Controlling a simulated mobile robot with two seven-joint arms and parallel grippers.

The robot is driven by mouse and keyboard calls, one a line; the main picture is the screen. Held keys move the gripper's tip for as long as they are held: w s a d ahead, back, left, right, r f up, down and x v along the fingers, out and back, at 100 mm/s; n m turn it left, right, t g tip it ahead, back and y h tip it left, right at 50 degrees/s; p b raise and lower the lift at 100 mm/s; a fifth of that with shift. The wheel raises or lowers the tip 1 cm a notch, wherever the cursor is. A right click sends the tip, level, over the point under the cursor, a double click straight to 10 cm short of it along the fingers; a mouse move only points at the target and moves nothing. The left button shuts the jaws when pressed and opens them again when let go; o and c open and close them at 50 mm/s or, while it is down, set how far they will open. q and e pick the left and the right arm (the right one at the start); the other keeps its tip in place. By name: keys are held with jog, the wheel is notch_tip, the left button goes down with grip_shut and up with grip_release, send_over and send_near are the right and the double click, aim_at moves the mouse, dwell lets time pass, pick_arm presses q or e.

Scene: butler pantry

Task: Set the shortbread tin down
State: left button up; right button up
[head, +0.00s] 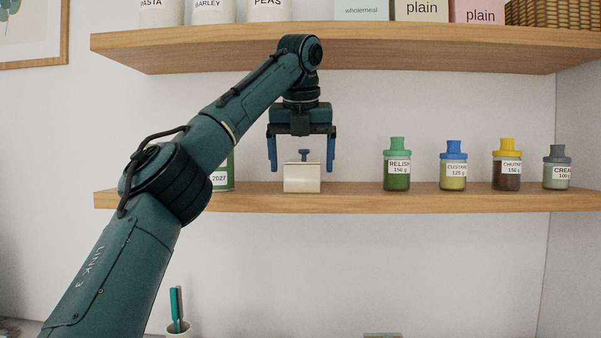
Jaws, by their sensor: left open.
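A small cream box with a blue knob on top (302,180) stands upright on the lower wooden shelf (350,200). It seems to be the shortbread tin, though no name on it can be read. My left gripper (302,168) points straight down over it. Its two blue fingers are open, one on each side of the box's top and knob, with a visible gap on both sides. Nothing is held between them. My right gripper is not in view.
To the right stand the relish (397,180), custard (453,182), chutney (506,180) and cream (556,179) jars. A green container labelled 2027 (224,178) is partly hidden by my left arm. The upper shelf (420,52) overhangs. Shelf between box and relish is bare.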

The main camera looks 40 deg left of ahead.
pick_arm(q)
jog(key=s+d, duration=0.2)
jog(key=s+d+b, duration=0.1)
jog(key=s, duration=0.1)
jog(key=shift+s+d, duration=0.2)
jog(key=shift+d, duration=0.15)
dwell(0.4)
